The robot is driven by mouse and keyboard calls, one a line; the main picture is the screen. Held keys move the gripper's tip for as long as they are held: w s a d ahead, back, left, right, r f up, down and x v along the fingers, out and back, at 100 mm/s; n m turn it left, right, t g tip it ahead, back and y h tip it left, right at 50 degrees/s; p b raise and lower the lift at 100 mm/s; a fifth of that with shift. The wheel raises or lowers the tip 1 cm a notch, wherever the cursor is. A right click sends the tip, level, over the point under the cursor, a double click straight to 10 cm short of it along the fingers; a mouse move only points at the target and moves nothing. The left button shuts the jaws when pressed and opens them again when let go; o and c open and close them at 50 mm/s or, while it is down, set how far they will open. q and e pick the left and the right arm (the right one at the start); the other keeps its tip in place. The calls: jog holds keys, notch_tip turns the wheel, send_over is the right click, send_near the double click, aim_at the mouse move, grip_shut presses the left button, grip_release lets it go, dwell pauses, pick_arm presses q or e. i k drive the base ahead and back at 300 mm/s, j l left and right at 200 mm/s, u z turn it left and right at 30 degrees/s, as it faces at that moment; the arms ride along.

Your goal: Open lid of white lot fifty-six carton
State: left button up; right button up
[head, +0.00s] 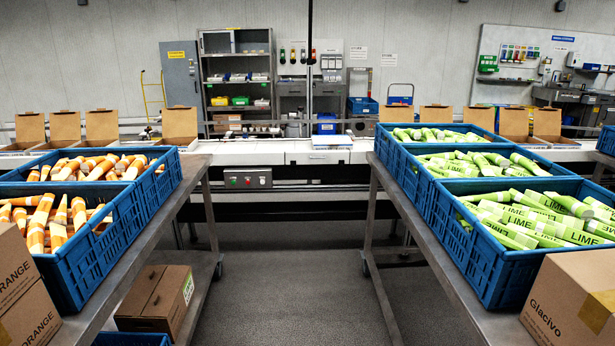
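Several brown cartons with raised lids stand along the white conveyor at the back, such as one carton (180,123) left of centre and another carton (436,114) on the right. I cannot make out a white carton or a lot fifty-six label on any of them. The cartons' fronts are partly hidden by blue crates on the right. Neither of my grippers is in view.
Blue crates of orange lollies (124,219) stand on the left table (165,215). Blue crates of lime lollies (478,250) stand on the right table (410,235). Closed brown boxes (575,300) sit in front. The grey floor (290,270) between the tables is clear.

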aim_at(331, 140)
jog(key=i+j+z, duration=0.1)
jog(key=i, duration=0.4)
jog(key=i+j, duration=0.2)
jog(key=i, duration=0.25)
jog(key=i+j+z, duration=0.15)
jog(key=i, duration=0.35)
jog(key=i+j, duration=0.2)
jog(key=i, duration=0.25)
jog(key=i+j+z, duration=0.15)
jog(key=z, duration=0.2)
jog(key=i+j+z, duration=0.2)
jog(key=z, duration=0.15)
